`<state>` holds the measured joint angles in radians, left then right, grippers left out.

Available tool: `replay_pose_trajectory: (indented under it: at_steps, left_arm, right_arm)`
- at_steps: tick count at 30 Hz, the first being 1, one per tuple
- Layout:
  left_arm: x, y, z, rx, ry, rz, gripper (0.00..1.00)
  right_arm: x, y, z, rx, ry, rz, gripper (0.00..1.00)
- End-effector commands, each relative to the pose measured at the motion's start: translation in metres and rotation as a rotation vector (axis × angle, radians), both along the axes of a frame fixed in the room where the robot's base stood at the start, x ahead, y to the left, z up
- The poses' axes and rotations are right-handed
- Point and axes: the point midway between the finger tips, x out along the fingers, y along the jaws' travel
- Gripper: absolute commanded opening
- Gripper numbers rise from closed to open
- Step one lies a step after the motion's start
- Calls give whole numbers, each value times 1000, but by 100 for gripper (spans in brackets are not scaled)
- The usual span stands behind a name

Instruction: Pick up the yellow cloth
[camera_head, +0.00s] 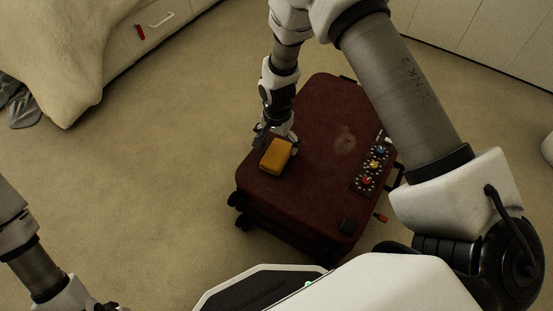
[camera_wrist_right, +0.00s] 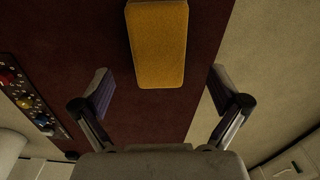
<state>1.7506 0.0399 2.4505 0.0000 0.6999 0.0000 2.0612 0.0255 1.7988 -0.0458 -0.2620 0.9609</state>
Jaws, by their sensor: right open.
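The yellow cloth (camera_head: 276,155) is a folded, block-like piece lying on top of the dark red suitcase (camera_head: 310,120), near its left edge. In the right wrist view the cloth (camera_wrist_right: 158,45) is at the top centre, ahead of the fingers. My right gripper (camera_head: 272,140) is just above and behind the cloth in the head view. In the wrist view its two fingers (camera_wrist_right: 158,92) are spread wide and empty, with the cloth lying between their lines but apart from both. My left gripper (camera_head: 105,306) is only partly seen at the bottom left edge, so its jaws cannot be judged.
A strip with coloured knobs (camera_head: 371,170) lies on the suitcase's right side. A red-tipped item (camera_head: 381,217) is beside the suitcase. A bed (camera_head: 60,50) is at upper left. Carpet left of the suitcase is clear.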

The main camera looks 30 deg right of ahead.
Motion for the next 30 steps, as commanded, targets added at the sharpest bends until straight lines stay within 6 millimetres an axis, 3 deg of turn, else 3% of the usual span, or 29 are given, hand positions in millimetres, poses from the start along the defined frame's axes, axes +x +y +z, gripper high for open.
replay_pose_trajectory:
  at_steps: [3, 6, 13, 14, 19, 30]
  left_arm:
    - [0, 0, -25, 0, 0, 0, 40]
    - [0, 0, -33, 0, 0, 0, 40]
    - [0, 0, -31, 0, 0, 0, 40]
    - [0, 0, -31, 0, 0, 0, 40]
    - [0, 0, -31, 0, 0, 0, 40]
    - [0, 0, -30, 0, 0, 0, 40]
  right_arm:
    - [-4, 4, -30, -1, 2, 2, 98]
    - [-4, 4, -44, -1, 1, 2, 98]
    - [-4, 4, -44, 0, 0, 2, 98]
    - [-4, 4, -44, 0, 0, 2, 94]
    - [-4, 4, -44, 0, 0, 2, 34]
    - [-4, 4, -43, -1, 1, 2, 34]
